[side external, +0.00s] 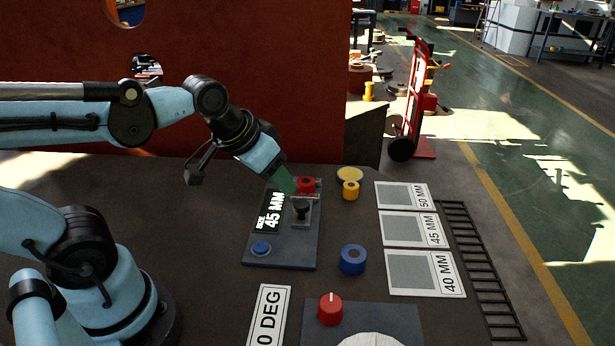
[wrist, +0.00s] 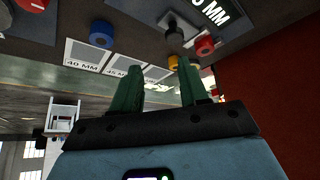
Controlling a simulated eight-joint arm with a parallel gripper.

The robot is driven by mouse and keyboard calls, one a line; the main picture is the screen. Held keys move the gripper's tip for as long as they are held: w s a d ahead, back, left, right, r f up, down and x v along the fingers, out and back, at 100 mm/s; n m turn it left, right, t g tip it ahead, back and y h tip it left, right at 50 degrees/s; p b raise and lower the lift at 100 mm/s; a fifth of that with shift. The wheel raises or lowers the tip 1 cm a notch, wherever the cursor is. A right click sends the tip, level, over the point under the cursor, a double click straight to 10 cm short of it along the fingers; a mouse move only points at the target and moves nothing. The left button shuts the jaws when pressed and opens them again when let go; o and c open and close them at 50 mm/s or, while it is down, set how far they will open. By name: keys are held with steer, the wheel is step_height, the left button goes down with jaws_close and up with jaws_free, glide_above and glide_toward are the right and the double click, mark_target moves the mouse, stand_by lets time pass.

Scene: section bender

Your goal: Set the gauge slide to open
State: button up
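The gauge slide looks to be the black knob (side external: 301,208) on a small grey track on the dark control panel (side external: 284,254). In the wrist view the black knob (wrist: 174,32) shows at the top, beyond the fingertips. My gripper (side external: 288,184) points down at the panel from the upper left, its green fingers close to the red button (side external: 307,184) and behind the knob. In the wrist view my gripper (wrist: 160,66) has its two green fingers apart with nothing between them. Contact with the panel cannot be told. The panel's display (side external: 271,212) reads SIZE 45 MM.
A blue button (side external: 261,248) sits on the panel. To the right stand a yellow ring (side external: 351,190), a blue ring (side external: 353,259) and several labelled mats (side external: 425,273). A red knob (side external: 330,309) is in front. A dark red wall (side external: 270,80) rises behind.

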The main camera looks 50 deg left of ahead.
mark_target(301, 204)
steer(key=o, duration=0.3)
steer(key=w+a+r+n+g, duration=0.2)
steer(key=w+g, duration=0.3)
steer(key=w, duration=0.1)
steer(key=shift+w+n, duration=0.3)
steer(key=shift+n+g, duration=0.3)
steer(key=shift+g, duration=0.3)
steer(key=shift+w+a+f, duration=0.15)
steer(key=shift+w+f, duration=0.05)
steer(key=shift+f, duration=1.8)
steer(key=shift+w+a+f, duration=0.1)
steer(key=shift+w+f, duration=0.1)
steer(key=shift+f, duration=1.85)
steer(key=shift+w+a+f, duration=0.15)
steer(key=shift+w+f, duration=0.05)
steer(key=shift+f, duration=1.8)
steer(key=shift+c, duration=0.3)
jaws_close()
